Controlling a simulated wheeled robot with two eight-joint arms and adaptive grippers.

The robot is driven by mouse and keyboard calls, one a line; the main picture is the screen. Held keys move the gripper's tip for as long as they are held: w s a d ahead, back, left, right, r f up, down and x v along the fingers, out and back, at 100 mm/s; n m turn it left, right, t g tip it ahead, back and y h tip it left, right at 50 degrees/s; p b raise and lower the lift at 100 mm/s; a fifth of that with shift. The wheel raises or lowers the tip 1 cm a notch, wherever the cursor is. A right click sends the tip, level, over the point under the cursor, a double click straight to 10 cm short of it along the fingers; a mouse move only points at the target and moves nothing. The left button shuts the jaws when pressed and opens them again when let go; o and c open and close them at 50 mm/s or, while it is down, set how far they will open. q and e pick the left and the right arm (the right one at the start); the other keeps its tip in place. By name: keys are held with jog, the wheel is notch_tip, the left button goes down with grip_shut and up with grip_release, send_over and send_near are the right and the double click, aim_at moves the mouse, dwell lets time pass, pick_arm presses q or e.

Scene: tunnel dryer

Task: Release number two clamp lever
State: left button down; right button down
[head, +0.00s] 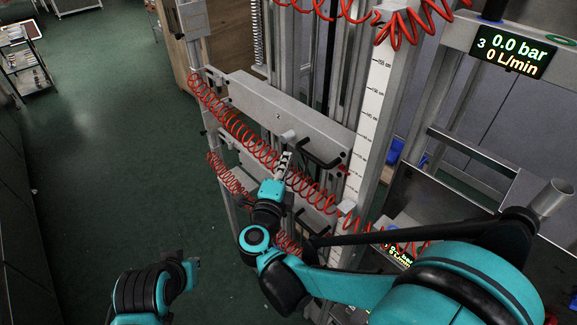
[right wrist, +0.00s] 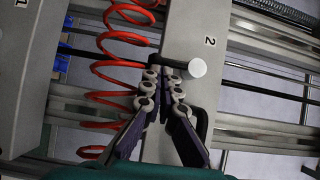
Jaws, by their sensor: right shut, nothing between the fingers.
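The number two clamp is a grey bar (right wrist: 182,30) with a "2" printed on it in the right wrist view. It also shows as the long grey beam (head: 275,110) in the head view. Its lever has a pale round hub (right wrist: 197,68) and a black handle (right wrist: 172,63); the black handle also shows in the head view (head: 322,162). My right gripper (right wrist: 164,85) is shut and empty, its fingertips just below the handle and hub in the picture; I cannot tell whether they touch. It also shows in the head view (head: 284,163).
Red coiled hoses (head: 240,125) run across the front of the beam, close to my right gripper. A neighbouring bar marked "1" (right wrist: 20,60) stands at the left in the right wrist view. A display (head: 512,52) reads 0.0 bar.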

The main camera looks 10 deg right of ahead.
dwell(0.3)
jog(key=shift+w+a+f+m+b, duration=0.1)
jog(key=shift+a+f+m+b, duration=0.15)
jog(key=shift+b, duration=0.35)
jog(key=shift+m+b, duration=0.25)
jog(key=shift+b, duration=0.05)
jog(key=w+a+r+m+h+b, duration=0.1)
jog(key=m+h+b, duration=0.4)
jog(key=m, duration=0.6)
jog(key=w+a+r+m+g+h+b, duration=0.1)
jog(key=w+a+m+h+b, duration=0.2)
jog(key=m+h, duration=0.5)
jog(key=w+m+b, duration=0.1)
jog(key=m+b, duration=0.1)
jog(key=m, duration=0.1)
jog(key=shift+w, duration=0.4)
jog(key=shift+f, duration=0.1)
